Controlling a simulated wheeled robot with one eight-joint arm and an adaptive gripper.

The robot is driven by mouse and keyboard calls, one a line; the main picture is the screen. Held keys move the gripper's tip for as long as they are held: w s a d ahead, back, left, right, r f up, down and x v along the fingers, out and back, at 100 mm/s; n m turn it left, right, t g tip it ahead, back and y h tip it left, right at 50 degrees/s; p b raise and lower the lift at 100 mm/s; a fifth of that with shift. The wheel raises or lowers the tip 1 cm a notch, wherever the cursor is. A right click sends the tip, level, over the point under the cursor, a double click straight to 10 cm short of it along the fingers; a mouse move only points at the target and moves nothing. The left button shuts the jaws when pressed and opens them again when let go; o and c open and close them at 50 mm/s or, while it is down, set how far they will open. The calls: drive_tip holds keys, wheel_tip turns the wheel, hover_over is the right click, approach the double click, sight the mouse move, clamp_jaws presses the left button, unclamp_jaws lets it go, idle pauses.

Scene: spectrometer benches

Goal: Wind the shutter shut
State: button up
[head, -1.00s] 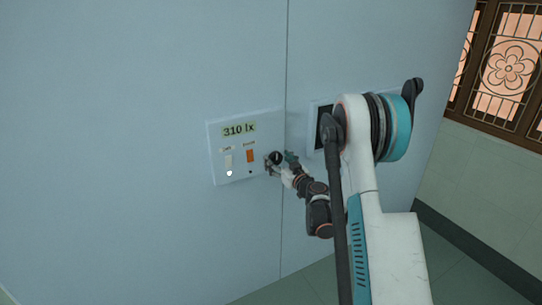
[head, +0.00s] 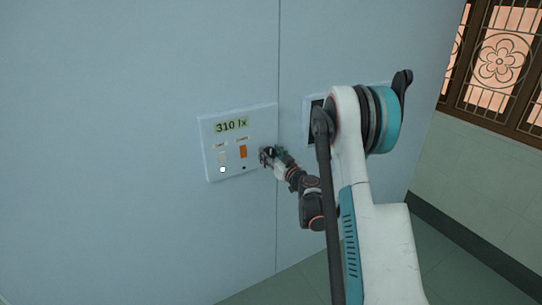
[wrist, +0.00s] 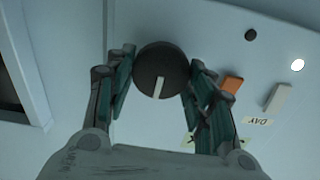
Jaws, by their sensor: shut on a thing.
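A round black knob with a white pointer line (wrist: 160,72) sticks out of a pale wall panel (head: 208,140). My gripper (wrist: 160,66) is shut on the knob, one finger on each side. In the head view my gripper (head: 271,155) is at the panel's right edge and largely hides the knob. The knob's pointer runs down and slightly left in the wrist view. A display on the panel (head: 231,125) reads "310 lx". I cannot tell for certain which part is the shutter.
The panel also carries a white switch (head: 222,157) above a lit white dot and an orange switch (head: 243,151) above a dark dot. A framed dark opening (head: 316,111) is in the wall to the right, partly behind my arm. Bare wall lies to the left.

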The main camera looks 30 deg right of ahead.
drive_tip(key=m, duration=0.3)
drive_tip(key=shift+d+m, duration=0.1)
drive_tip(key=shift+m, duration=0.3)
drive_tip(key=m, duration=0.4)
drive_tip(key=shift+d+m, duration=0.1)
drive_tip(key=shift+m, duration=0.2)
drive_tip(key=m, duration=0.4)
drive_tip(key=shift+f+m, duration=0.15)
drive_tip(key=shift+m, duration=0.15)
drive_tip(key=m, duration=0.4)
drive_tip(key=shift+d+f, duration=0.1)
drive_tip(key=shift+f, duration=0.05)
drive_tip(key=m, duration=0.5)
drive_tip(key=shift+f, duration=0.1)
drive_tip(key=m, duration=0.4)
drive_tip(key=shift+s+f+m, duration=0.1)
drive_tip(key=shift+f+m, duration=0.05)
drive_tip(key=shift+m, duration=0.15)
drive_tip(key=m, duration=0.4)
drive_tip(key=shift+a, duration=0.2)
drive_tip(key=m, duration=0.4)
drive_tip(key=shift+a+m, duration=0.1)
drive_tip(key=shift+m, duration=0.2)
